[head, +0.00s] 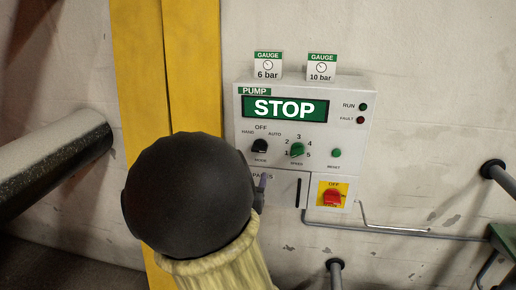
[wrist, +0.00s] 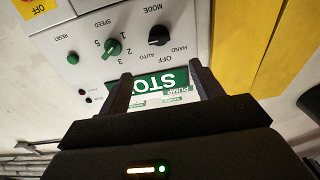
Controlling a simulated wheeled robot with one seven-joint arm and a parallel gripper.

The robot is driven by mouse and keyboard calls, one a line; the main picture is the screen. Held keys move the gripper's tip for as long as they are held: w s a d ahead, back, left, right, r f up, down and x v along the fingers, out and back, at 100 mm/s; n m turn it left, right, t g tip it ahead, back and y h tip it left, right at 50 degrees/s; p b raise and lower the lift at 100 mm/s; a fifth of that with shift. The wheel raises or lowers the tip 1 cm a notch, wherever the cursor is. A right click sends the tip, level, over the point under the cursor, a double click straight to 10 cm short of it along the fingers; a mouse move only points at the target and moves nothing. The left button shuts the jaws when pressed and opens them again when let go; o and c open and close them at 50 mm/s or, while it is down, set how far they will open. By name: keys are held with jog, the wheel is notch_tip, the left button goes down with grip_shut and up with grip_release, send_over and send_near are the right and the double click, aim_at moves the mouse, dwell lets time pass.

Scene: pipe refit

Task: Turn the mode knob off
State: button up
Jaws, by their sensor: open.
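The mode knob (head: 259,146) is a small black knob at the left of the pump panel, below the labels HAND, OFF and AUTO. The knob also shows in the wrist view (wrist: 159,36), where the panel appears upside down. My gripper (wrist: 160,75) is open and empty, with its two dark fingers spread in front of the panel and the display seen between them. The knob lies beyond the fingertips, not between them. In the head view my dark wrist and arm cover the area left of and below the knob.
The pump panel (head: 350,153) has a STOP display (head: 285,108), a green speed knob (head: 297,150), a green reset button (head: 336,153) and a red switch (head: 333,197) on yellow. Gauge cards (head: 268,66) stand on top. A yellow post (head: 192,70) and pipes (head: 50,155) flank it.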

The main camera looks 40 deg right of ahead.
aim_at(258, 152)
jog(key=p+x, duration=1.4)
jog(key=x, duration=0.1)
jog(key=shift+f, duration=0.1)
dwell(0.4)
jog(key=shift+c, duration=0.4)
jog(key=c, duration=0.9)
